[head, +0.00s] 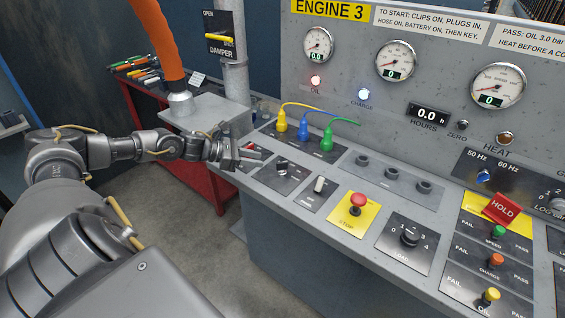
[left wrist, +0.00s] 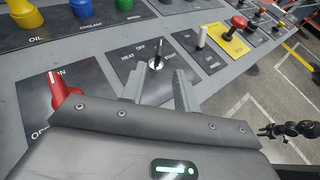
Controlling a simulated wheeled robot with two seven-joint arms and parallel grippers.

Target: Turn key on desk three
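The key switch (head: 283,167) sits on a dark plate on the sloped top of the Engine 3 desk. In the left wrist view the key (left wrist: 155,63) stands upright on its plate, among the labels HEAT, OFF and START. My left gripper (head: 240,158) is just left of the key plate, by the red battery switch (left wrist: 64,92). In the left wrist view its fingers (left wrist: 160,90) are apart with nothing between them, and the key shows just beyond their tips. A dark jointed arm, likely my right one, shows at the right edge there; its gripper's state is unclear.
Yellow, blue and green plugs (head: 304,132) with cables stand behind the key plate. A white-topped switch (head: 319,185), a red stop button (head: 357,202) and a load knob (head: 409,237) lie to its right. A red bench (head: 200,175) with tools stands left of the desk.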

